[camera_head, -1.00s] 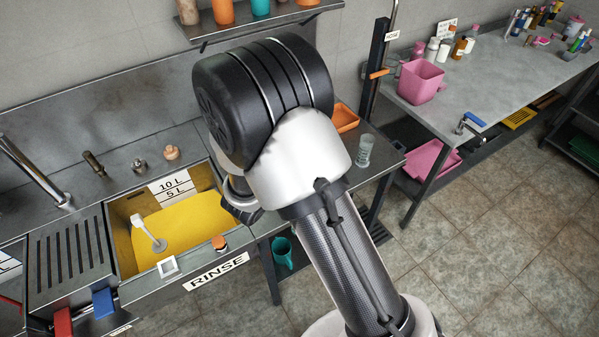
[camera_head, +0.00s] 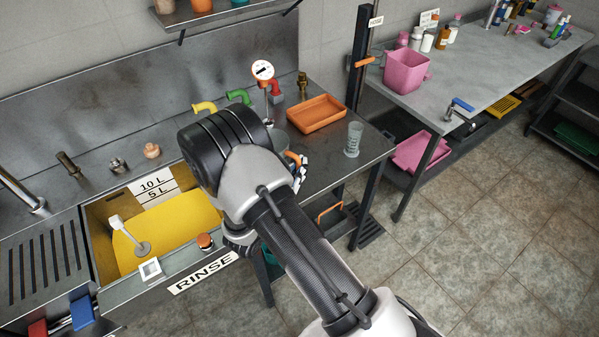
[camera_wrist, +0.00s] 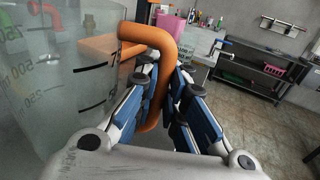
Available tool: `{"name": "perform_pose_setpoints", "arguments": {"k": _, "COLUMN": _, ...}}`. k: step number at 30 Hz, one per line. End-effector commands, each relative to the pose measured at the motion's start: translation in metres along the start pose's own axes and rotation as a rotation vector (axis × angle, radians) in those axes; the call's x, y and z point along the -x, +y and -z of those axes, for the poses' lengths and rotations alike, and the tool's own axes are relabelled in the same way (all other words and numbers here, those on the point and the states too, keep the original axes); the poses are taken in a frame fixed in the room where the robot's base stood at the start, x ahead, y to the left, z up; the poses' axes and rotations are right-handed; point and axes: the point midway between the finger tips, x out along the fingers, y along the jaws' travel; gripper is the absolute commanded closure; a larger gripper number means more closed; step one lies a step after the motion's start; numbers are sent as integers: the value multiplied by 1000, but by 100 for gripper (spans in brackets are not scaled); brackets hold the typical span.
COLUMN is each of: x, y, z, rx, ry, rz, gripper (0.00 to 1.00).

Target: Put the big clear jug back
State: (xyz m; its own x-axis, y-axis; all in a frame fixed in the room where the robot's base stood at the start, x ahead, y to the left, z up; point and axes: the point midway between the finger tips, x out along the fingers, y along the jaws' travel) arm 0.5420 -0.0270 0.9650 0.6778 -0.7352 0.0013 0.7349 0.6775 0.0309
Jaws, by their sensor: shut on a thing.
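The big clear jug (camera_wrist: 60,80) fills the left of the wrist view, with dark volume marks on its wall and an orange handle (camera_wrist: 158,42). My gripper (camera_wrist: 165,88) is shut on that handle, with blue-padded fingers on both sides of it. I cannot tell whether the jug touches the counter.
An orange tray (camera_head: 317,113) and a small clear measuring beaker (camera_head: 353,139) stand on the counter right of my arm. A dial gauge (camera_head: 263,70) and coloured pipes (camera_head: 238,96) are behind. The sink (camera_head: 165,230) with yellow liquid lies left. A shelf (camera_head: 215,16) hangs above.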

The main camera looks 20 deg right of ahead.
Motion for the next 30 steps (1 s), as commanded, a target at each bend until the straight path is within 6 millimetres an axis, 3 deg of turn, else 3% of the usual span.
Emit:
{"name": "perform_pose_setpoints", "arguments": {"k": 2, "x": 0, "y": 0, "z": 12, "rx": 0, "ry": -1, "rz": 0, "gripper": 100}}
{"name": "perform_pose_setpoints", "arguments": {"k": 14, "x": 0, "y": 0, "z": 16, "rx": -1, "ry": -1, "rz": 0, "gripper": 100}}
{"name": "perform_pose_setpoints", "arguments": {"k": 15, "x": 0, "y": 0, "z": 15, "rx": -1, "ry": -1, "rz": 0, "gripper": 90}}
{"name": "perform_pose_setpoints", "arguments": {"k": 24, "x": 0, "y": 0, "z": 14, "rx": -1, "ry": -1, "rz": 0, "gripper": 70}}
{"name": "perform_pose_setpoints", "arguments": {"k": 30, "x": 0, "y": 0, "z": 14, "rx": -1, "ry": -1, "rz": 0, "gripper": 69}}
